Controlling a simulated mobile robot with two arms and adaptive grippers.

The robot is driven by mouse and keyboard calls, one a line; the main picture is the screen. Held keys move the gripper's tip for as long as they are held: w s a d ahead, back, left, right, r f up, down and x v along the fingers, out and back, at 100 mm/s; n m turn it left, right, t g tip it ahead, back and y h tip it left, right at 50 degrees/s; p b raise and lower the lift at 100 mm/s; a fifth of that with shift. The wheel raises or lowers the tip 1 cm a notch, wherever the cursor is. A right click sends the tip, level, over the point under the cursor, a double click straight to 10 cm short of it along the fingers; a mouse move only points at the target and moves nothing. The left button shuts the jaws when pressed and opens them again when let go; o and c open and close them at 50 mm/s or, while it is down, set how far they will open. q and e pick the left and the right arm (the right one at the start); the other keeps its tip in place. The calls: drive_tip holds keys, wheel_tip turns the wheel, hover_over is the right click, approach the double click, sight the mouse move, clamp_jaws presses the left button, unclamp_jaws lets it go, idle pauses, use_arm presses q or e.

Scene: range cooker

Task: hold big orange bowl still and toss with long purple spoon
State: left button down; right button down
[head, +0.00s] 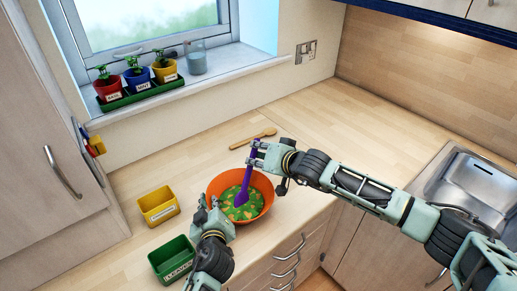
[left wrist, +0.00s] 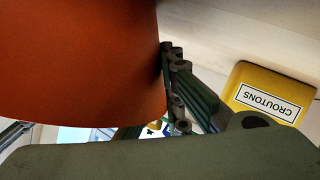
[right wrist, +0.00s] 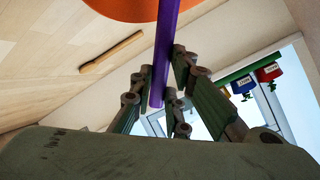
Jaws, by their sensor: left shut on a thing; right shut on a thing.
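The big orange bowl (head: 265,190) stands on the counter and holds green leaves with pale orange-tan pieces. My left gripper (head: 208,207) is shut on the bowl's near left rim. The bowl's outer wall fills the upper left of the left wrist view (left wrist: 75,60). My right gripper (head: 257,153) is shut on the upper handle of the long purple spoon (head: 247,178), above the far side of the bowl. The spoon is steeply tilted and its head rests in the salad, partly hidden by leaves. The handle also runs between the fingers in the right wrist view (right wrist: 163,55).
A yellow croutons tub (head: 158,206) and a green labelled tub (head: 173,260) stand left of the bowl. A wooden utensil (head: 253,138) lies behind it. Potted herbs (head: 137,77) line the windowsill. A sink (head: 478,185) is at right. The counter's back right is clear.

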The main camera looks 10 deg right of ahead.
wheel_tip(320, 180, up, 13)
drive_tip(key=s, duration=0.1)
drive_tip(key=shift+a, duration=0.35)
idle(0.9)
idle(0.7)
use_arm(q)
drive_tip(key=c, duration=1.8)
unclamp_jaws()
drive_tip(key=shift+c, duration=0.2)
